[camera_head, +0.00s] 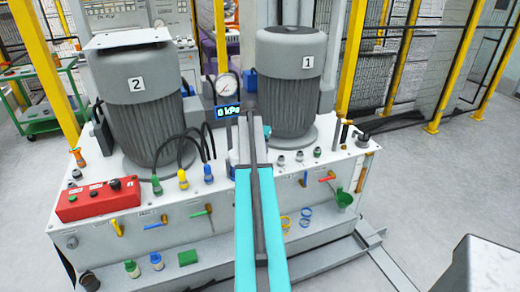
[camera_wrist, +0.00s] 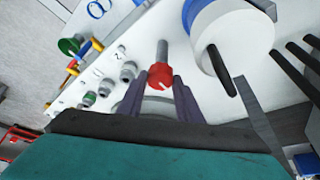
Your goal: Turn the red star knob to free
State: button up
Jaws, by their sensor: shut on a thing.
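The red star knob (camera_wrist: 161,77) shows in the wrist view at the end of a grey stem, with a small pale mark on its face. My gripper (camera_wrist: 160,88) has its two dark fingers on either side of the knob and is shut on it. In the head view my turquoise and grey arm reaches over the white hydraulic unit (camera_head: 160,235) and hides the knob and the gripper's tips. I cannot read a free or locked marking by the knob.
Motor 2 (camera_head: 135,85) and motor 1 (camera_head: 291,75) stand on the unit, left and right of my arm. A pressure gauge (camera_head: 228,86) and a display (camera_head: 227,111) reading 0 kPa sit between them. A red control box (camera_head: 95,199) is at left. Hoses and several fittings crowd the top.

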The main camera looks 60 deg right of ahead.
jog(key=shift+w+r, duration=0.1)
jog(key=o, duration=1)
jog(key=shift+o, duration=0.2)
jog(key=b+v, duration=0.3)
jog(key=v, duration=1)
jog(key=shift+r, duration=0.3)
jog(key=shift+a, duration=0.1)
